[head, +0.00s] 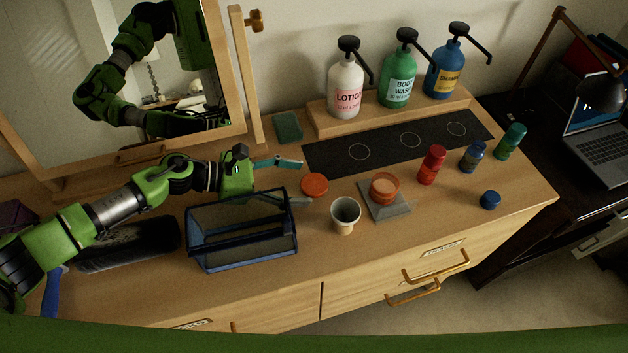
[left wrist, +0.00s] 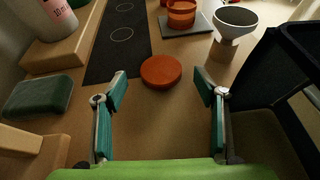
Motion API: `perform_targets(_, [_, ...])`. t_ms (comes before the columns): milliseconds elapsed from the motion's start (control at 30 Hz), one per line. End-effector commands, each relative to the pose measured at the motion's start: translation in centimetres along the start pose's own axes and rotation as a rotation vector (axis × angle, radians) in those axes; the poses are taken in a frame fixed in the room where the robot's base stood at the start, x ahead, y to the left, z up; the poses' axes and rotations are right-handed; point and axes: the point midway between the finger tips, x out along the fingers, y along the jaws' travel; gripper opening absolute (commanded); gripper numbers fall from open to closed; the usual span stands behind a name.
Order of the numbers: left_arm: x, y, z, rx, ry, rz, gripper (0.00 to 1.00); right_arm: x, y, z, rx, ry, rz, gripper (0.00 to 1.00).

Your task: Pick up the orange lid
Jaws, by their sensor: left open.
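The orange lid (head: 314,185) is a flat round disc lying on the wooden dresser top, left of the small orange jar. It also shows in the left wrist view (left wrist: 161,71), just beyond the fingertips and roughly centred between them. My left gripper (head: 301,182) comes in from the left with its two teal-padded fingers spread wide. It is open and empty, with one finger on each side of the line to the lid. The left wrist view also shows both fingers of the gripper (left wrist: 161,88). My right gripper is in neither view.
A dark open-sided basket (head: 245,260) stands close in front of my left gripper. A green block (head: 287,127) and a black mat (head: 340,155) lie behind.

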Motion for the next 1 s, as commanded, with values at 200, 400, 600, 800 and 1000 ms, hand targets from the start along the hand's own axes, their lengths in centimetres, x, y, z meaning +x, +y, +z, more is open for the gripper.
perform_targets(200, [2.8,-0.1,0.1,0.0,-0.001,-0.001,0.65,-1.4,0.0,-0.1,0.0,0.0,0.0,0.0])
perform_targets(400, [3.1,-0.1,-0.1,0.0,0.0,0.0,0.65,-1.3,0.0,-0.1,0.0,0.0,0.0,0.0])
perform_targets(600, [3.1,-0.1,-0.1,0.0,0.0,0.0,0.34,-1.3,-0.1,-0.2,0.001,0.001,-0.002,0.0])
perform_targets(800, [3.1,-0.1,-0.1,0.0,0.0,0.0,0.3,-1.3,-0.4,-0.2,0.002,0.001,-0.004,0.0])
perform_targets(1000, [3.0,-0.1,0.3,0.002,-0.001,0.0,0.3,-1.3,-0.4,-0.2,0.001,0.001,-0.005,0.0])
